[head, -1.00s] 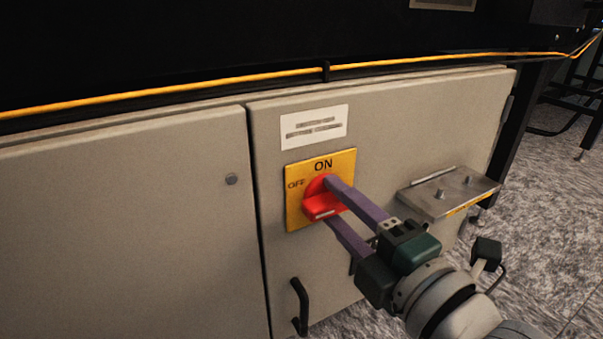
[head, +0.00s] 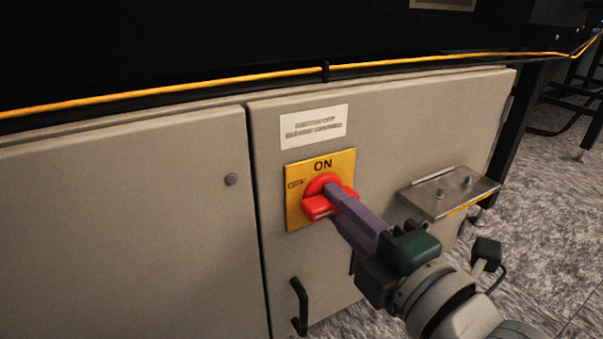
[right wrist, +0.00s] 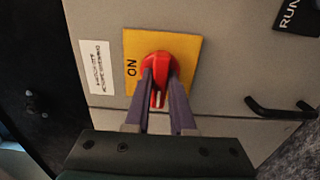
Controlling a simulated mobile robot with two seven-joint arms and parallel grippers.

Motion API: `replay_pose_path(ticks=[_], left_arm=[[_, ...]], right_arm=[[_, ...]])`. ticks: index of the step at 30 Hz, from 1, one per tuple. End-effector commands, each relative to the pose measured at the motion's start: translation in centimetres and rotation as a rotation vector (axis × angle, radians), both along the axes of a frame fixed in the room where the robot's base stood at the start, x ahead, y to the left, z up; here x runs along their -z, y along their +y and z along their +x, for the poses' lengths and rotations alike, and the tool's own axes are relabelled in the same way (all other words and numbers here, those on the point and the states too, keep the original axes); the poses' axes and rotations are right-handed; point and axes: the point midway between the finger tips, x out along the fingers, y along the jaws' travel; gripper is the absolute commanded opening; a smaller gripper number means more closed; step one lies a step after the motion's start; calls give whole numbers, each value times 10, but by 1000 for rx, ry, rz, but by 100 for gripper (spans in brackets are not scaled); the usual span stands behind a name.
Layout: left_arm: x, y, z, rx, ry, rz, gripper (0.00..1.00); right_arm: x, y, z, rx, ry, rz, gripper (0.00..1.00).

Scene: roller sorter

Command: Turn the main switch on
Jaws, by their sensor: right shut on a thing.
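The main switch is a red rotary handle (head: 318,206) on a yellow plate (head: 295,213), fixed to a beige cabinet door. The plate reads ON at its top and OFF at its left. The handle lies roughly level, its white mark at the left end, on the OFF side. My right gripper (head: 338,197) comes from the lower right, its purple fingers shut on the handle. In the right wrist view the fingers (right wrist: 160,78) sit on either side of the red handle (right wrist: 157,63). The fingers hide part of the handle in the head view. My left gripper is not in view.
A white label (head: 314,127) is above the plate. A black door handle (head: 299,306) is below. An orange line (head: 200,84) runs above the cabinet.

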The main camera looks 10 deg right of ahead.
Motion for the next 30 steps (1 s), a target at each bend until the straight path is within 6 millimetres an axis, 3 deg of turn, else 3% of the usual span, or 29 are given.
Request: replay_pose_path(ticks=[1,5,24,30], left_arm=[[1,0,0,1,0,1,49],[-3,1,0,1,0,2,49],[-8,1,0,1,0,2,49],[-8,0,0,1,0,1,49]], right_arm=[[8,-1,-1,1,22,-6,0],[7,-1,-1,2,62,101,0],[8,-1,-1,14,540,1431,0],[8,-1,-1,16,596,1589,0]])
